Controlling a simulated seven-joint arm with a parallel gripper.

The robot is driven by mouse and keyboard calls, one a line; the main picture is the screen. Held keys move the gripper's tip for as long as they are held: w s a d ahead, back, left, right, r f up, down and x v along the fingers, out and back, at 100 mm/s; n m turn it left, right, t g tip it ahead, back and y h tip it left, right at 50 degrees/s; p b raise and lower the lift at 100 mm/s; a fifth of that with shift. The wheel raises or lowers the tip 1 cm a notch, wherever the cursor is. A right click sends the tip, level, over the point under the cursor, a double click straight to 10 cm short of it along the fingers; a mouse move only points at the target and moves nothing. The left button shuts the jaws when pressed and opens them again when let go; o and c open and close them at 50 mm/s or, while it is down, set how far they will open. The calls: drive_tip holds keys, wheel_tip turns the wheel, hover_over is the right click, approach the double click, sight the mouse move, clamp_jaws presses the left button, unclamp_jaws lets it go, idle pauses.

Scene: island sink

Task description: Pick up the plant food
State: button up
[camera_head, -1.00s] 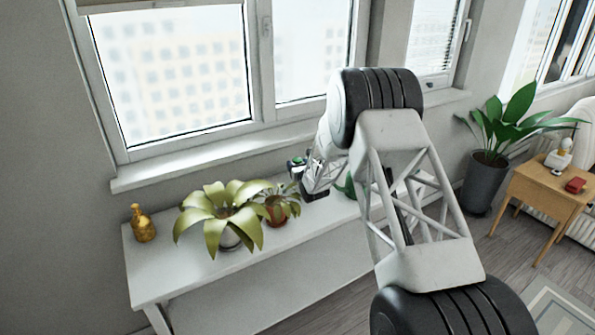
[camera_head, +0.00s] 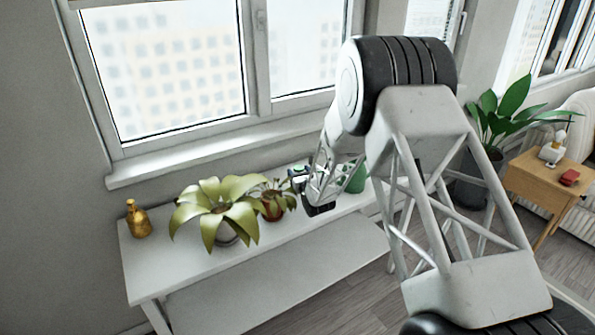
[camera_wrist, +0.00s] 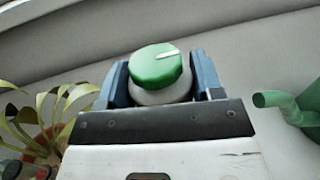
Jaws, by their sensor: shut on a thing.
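The plant food shows in the wrist view as a white container with a green cap (camera_wrist: 160,66). It sits between the two blue fingers of my gripper (camera_wrist: 160,85), which is shut on it. In the head view my gripper (camera_head: 316,196) is above the white table (camera_head: 150,272), right of the small potted plant. Only a small green and dark bit of the held thing shows there, left of the gripper. The rest of it is hidden by my gripper and arm.
A yellow bottle (camera_head: 139,219), a large-leaved plant (camera_head: 222,207) and a small potted plant (camera_head: 272,199) stand on the table. A green watering can (camera_wrist: 290,108) is right of my gripper; it also shows in the head view (camera_head: 356,179). The window wall is behind.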

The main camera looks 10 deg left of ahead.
drive_tip(key=shift+a+v, duration=0.25)
drive_tip(key=shift+v, duration=1.6)
drive_tip(key=shift+s+r, duration=0.15)
drive_tip(key=shift+s, duration=0.05)
drive_tip(key=shift+r, duration=0.1)
drive_tip(key=s+a+r+m, duration=0.2)
drive_tip(key=s+a+r, duration=0.2)
drive_tip(key=r, duration=0.5)
drive_tip(key=s+a+r+m+g, duration=0.1)
drive_tip(key=s+a+r+m, duration=0.2)
drive_tip(key=r, duration=0.5)
drive_tip(key=shift+s+a+r, duration=0.4)
drive_tip(key=shift+s+a, duration=0.45)
drive_tip(key=shift+a, duration=0.1)
drive_tip(key=shift+f+m, duration=0.1)
drive_tip(key=shift+m, duration=0.2)
